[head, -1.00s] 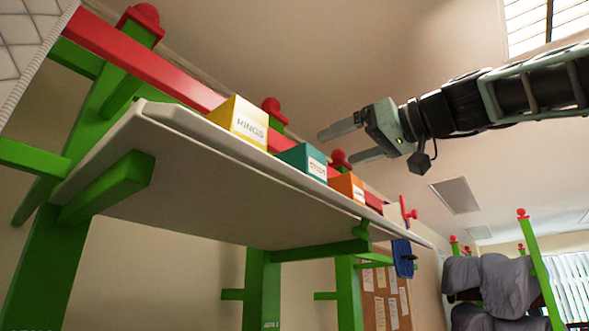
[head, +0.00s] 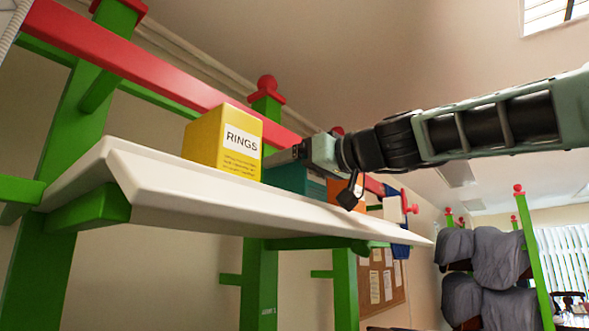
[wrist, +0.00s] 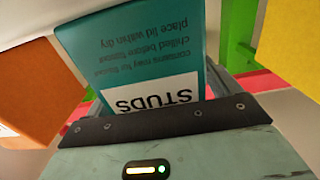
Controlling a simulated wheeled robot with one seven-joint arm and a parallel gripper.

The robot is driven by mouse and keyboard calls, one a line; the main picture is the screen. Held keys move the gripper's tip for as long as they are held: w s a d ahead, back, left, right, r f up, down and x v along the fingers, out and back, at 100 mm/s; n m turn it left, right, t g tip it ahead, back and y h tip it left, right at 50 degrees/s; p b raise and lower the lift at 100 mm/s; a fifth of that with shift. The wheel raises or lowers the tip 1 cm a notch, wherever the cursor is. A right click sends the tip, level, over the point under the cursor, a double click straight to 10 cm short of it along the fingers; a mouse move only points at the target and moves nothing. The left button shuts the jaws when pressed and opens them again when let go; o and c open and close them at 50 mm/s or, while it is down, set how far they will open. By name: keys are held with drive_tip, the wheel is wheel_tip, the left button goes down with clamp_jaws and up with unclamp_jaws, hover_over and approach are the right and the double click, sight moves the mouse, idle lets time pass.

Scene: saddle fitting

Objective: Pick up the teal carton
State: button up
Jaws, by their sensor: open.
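The teal carton (head: 287,177) stands on the white shelf, just right of the yellow carton, and is partly hidden behind my gripper. In the wrist view the teal carton (wrist: 135,50) fills the middle, with its "STUDS" label upside down and close to the palm. My gripper (head: 284,157) is at the carton's upper part in the head view. Its jaws are open, with a grey finger partly showing beside the carton on the right in the wrist view. The other finger is mostly hidden, so contact cannot be told.
The yellow "RINGS" carton (head: 222,142) stands close on the left. An orange carton (wrist: 35,90) stands on the other side. The white shelf (head: 190,200) has a raised front lip. A red rail (head: 130,62) and green posts (head: 262,125) run behind.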

drive_tip(key=shift+a, duration=0.1)
drive_tip(key=c, duration=1.3)
drive_tip(key=shift+r, duration=0.1)
